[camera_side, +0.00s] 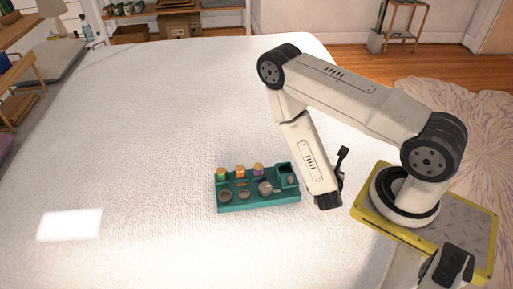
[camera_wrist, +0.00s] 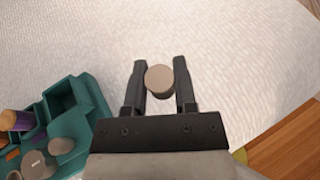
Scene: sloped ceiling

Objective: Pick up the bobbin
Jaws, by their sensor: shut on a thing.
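The bobbin (camera_wrist: 160,80) shows in the wrist view as a short round piece with a flat tan top. My gripper (camera_wrist: 160,68) is shut on it, with one dark finger on each side. In the side view my gripper (camera_side: 328,203) points down, to the right of the teal tray (camera_side: 255,202), and the bobbin cannot be made out there. In the wrist view the tray (camera_wrist: 92,95) is at the left, apart from the fingers. I cannot tell how high the bobbin is above the white surface.
The tray holds several thread spools (camera_side: 240,172) with orange and yellow tops along its back, and round greyish pieces (camera_side: 265,188) in front. One square compartment at its right end looks open. The white textured surface (camera_side: 140,130) is wide and clear to the left.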

